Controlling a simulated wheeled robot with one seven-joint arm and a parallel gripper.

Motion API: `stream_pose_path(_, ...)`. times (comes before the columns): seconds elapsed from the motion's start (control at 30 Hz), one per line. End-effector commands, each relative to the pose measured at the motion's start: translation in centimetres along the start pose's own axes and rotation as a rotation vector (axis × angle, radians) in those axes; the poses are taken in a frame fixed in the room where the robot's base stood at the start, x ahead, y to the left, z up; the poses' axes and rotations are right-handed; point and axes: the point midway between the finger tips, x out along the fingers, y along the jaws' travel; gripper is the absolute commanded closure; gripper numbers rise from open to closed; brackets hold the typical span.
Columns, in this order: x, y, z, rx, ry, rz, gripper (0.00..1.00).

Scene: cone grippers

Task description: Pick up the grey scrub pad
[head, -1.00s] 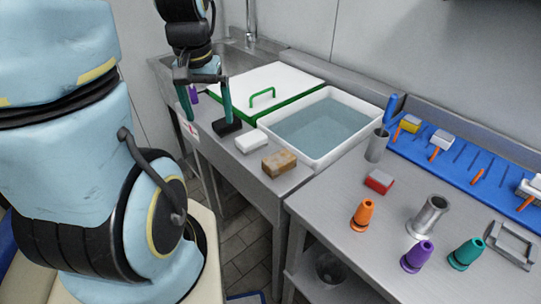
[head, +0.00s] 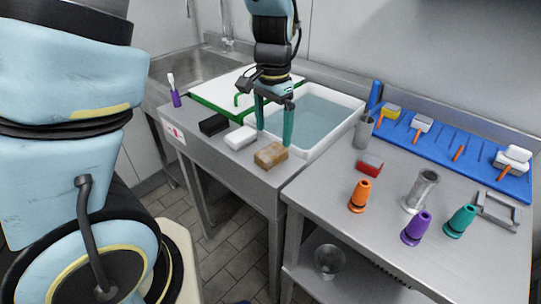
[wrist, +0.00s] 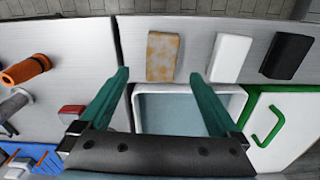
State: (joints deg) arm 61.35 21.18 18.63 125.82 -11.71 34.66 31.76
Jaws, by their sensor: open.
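A dark, almost black-grey pad (head: 213,124) lies at the left of the row on the steel counter; it is the nearest match to a grey scrub pad. It shows at the upper right of the wrist view (wrist: 286,56). A white block (head: 240,138) and a tan sponge (head: 271,155) lie to its right. My gripper (head: 274,128) is open and empty, pointing down by the front of the water basin. In the wrist view, my gripper's fingertips (wrist: 160,76) lie either side of the tan sponge, with the dark pad outside them. Its height is hard to tell.
The white water basin (head: 352,103) and a white green-edged lid (head: 202,100) lie behind the row. Orange (head: 360,196), purple (head: 416,228) and teal (head: 460,222) cones and a red-sided block (head: 369,165) stand on the right table.

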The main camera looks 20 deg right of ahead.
Motion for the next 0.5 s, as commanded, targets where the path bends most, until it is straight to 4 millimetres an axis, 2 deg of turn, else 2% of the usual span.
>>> stream_pose_path(0.1, 1.4, -0.1, 0.1, -0.002, -0.002, 0.0, 0.03)
stream_pose_path(0.33, 2.9, -0.1, 0.2, -0.003, -0.003, 0.0, 0.03)
stream_pose_path(0.5, 5.1, -0.2, 0.4, -0.003, -0.005, 0.0, 0.03)
